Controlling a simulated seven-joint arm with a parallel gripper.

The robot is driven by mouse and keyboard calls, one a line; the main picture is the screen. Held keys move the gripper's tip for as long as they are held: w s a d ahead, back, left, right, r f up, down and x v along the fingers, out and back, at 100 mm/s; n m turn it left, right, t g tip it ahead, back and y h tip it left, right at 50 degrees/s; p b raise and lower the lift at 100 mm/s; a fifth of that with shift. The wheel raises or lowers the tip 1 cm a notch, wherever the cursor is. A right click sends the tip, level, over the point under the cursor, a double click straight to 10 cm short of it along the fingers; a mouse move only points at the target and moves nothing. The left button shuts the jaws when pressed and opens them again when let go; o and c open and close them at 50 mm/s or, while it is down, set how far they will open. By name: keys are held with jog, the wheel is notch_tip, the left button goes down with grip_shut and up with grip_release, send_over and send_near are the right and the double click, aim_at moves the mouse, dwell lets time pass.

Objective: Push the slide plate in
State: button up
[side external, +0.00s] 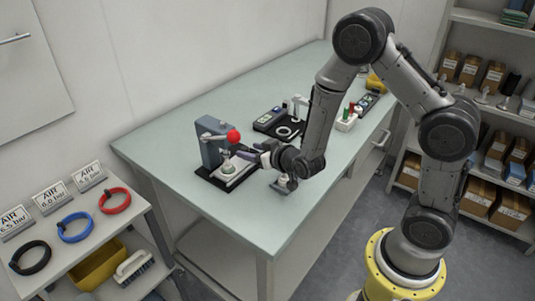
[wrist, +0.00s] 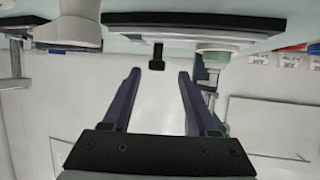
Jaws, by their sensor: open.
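The slide plate (side external: 238,178) is a pale slab on a dark base at the foot of a blue-grey press (side external: 210,142) with a red ball knob (side external: 234,136). A small pale-green round piece (side external: 228,167) stands on the plate. Contact cannot be told. In the side view, my gripper (side external: 252,152) is beside the plate's right end.
A small fixture (side external: 284,184) stands under my wrist near the bench's front edge. The front-left bench top (side external: 160,145) is clear.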

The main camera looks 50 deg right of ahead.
jog(key=v, duration=1.2)
jog(key=shift+s, duration=0.25)
notch_tip(320, 180, up, 17)
jog(key=s+a+t+y, duration=0.1)
jog(key=a+y, duration=0.1)
jog(key=s+f+n+g, duration=0.1)
jog(key=s+f+g, duration=0.2)
jog(key=s, duration=0.5)
jog(key=s+f+n+g+y, duration=0.1)
jog(key=s+f+g, duration=0.2)
jog(key=s, duration=0.6)
jog(key=shift+n+g, duration=0.3)
jog(key=shift+g, duration=0.9)
jog(key=shift+s+d, duration=0.1)
